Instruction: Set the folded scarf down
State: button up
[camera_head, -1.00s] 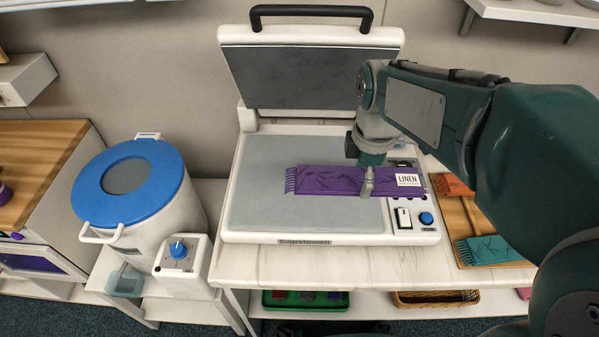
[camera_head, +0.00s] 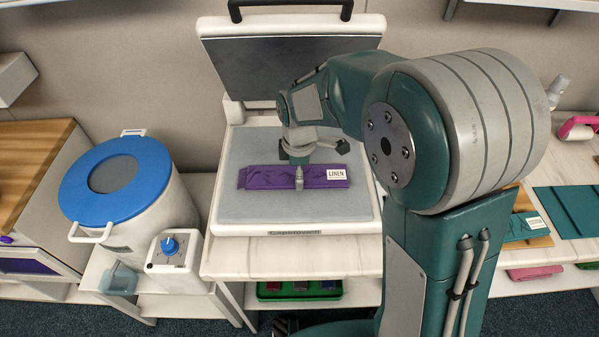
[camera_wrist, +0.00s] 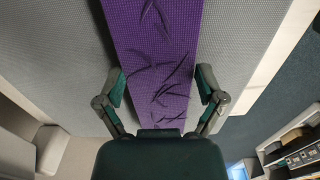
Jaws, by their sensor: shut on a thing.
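The folded purple scarf (camera_head: 268,177) with a white LINEN label is over the middle of the grey pad (camera_head: 290,208) of the open press. It lies level, long side left to right. It also shows in the wrist view (camera_wrist: 160,45) as a purple band over the grey weave. My gripper (camera_head: 299,180) points down at the scarf's middle and is shut on it. In the wrist view, the gripper's fingers (camera_wrist: 160,90) are at the scarf's two long edges. I cannot tell whether the scarf touches the pad or is just above it.
The press lid (camera_head: 290,62) stands raised behind the pad. A white drum with a blue lid (camera_head: 115,180) and a control box (camera_head: 172,262) are at left. Teal folded cloths (camera_head: 570,210) lie at right.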

jog(key=shift+a+f, duration=0.2)
jog(key=shift+a, duration=0.4)
jog(key=o, duration=0.9)
jog(key=shift+d, duration=0.1)
jog(key=shift+c, duration=0.2)
jog(key=shift+d, duration=0.45)
notch_tip(320, 180, up, 12)
jog(key=shift+a, duration=0.25)
jog(key=s+d+r+m+t, duration=0.2)
jog(key=s+d+m, duration=0.4)
jog(key=s+m, duration=0.2)
jog(key=s+d+r+m+t, duration=0.2)
jog(key=s+d+m, duration=0.4)
jog(key=s+m, duration=0.3)
jog(key=shift+s+d+m+t, duration=0.35)
jog(key=shift+s+t, duration=0.45)
jog(key=shift+s, duration=0.3)
